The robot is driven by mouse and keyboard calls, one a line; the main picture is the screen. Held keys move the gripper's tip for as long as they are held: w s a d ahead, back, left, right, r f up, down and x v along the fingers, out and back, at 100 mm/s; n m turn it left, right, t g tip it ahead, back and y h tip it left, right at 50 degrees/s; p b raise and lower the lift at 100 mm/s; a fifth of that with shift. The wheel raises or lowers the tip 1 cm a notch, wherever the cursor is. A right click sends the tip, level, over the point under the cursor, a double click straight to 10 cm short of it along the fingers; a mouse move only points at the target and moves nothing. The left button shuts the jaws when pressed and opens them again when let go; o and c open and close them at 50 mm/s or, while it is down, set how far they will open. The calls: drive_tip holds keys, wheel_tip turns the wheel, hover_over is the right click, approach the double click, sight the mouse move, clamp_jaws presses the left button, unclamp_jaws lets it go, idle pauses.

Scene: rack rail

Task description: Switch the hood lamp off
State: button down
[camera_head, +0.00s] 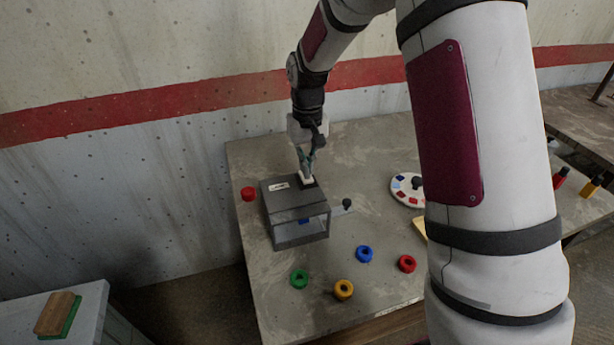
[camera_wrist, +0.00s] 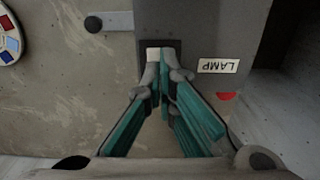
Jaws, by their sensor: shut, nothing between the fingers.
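The hood is a grey box with a clear front (camera_head: 293,209) on the table, and it also shows in the wrist view (camera_wrist: 226,38). A LAMP label (camera_wrist: 218,66) is on its top, upside down in the wrist view. Beside the label is a dark plate with a white switch piece (camera_wrist: 153,54). My gripper (camera_head: 306,178) points down at this switch, fingers shut and empty. In the wrist view its fingertips (camera_wrist: 162,85) are right at the switch and partly cover it; I cannot tell whether they touch. Whether the lamp is lit is unclear.
A dark knob (camera_head: 346,203) sticks out beside the hood. A red ring (camera_head: 248,193) lies at its left. Green (camera_head: 299,279), yellow (camera_head: 343,289), blue (camera_head: 364,254) and red (camera_head: 407,263) rings lie in front. A round palette (camera_head: 405,188) lies right. A concrete wall stands behind.

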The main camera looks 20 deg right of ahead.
drive_tip(key=shift+r+p, duration=0.55)
drive_tip(key=shift+r, duration=2.05)
drive_tip(key=shift+r, duration=0.1)
drive_tip(key=s+r+t, duration=0.4)
drive_tip(key=s+r, duration=1.3)
drive_tip(key=s, duration=0.4)
drive_tip(key=s+t, duration=0.1)
drive_tip(key=s, duration=0.8)
drive_tip(key=shift+s+t, duration=0.15)
drive_tip(key=shift+t, duration=0.15)
